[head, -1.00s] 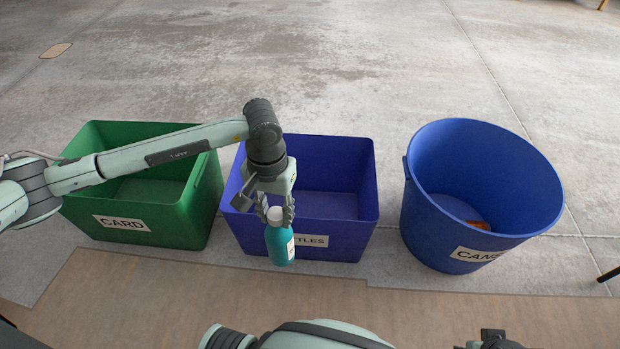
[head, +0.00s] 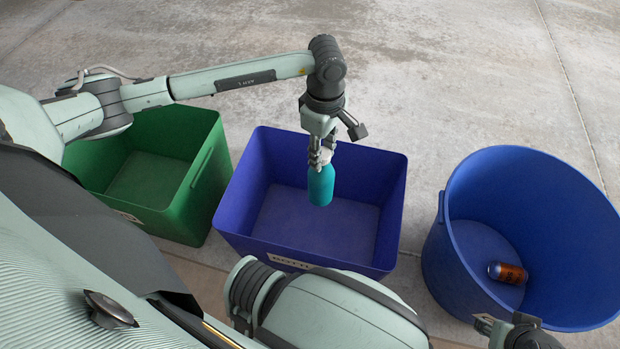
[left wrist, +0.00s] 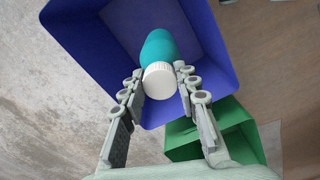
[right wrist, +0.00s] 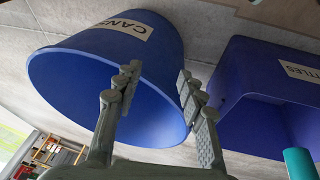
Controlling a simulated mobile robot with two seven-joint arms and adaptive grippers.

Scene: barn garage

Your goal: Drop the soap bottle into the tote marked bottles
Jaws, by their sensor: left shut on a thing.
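The teal soap bottle (head: 321,186) hangs upright over the blue rectangular tote (head: 385,180), whose partly hidden front label begins "BOTT". My left gripper (head: 320,155) is shut on the bottle near its white cap. In the left wrist view the bottle (left wrist: 159,48) sits between the fingers, with the tote's blue inside behind it. In the right wrist view the bottle (right wrist: 300,163) shows at the lower right corner. My right gripper (right wrist: 156,78) is open and empty in that view; in the head view only part of it shows at the bottom right.
A green tote (head: 205,185) stands left of the bottles tote. A round blue tub (head: 560,190), labelled cans in the right wrist view, stands to the right with an orange-brown can (head: 508,273) inside. Concrete floor behind the containers is clear.

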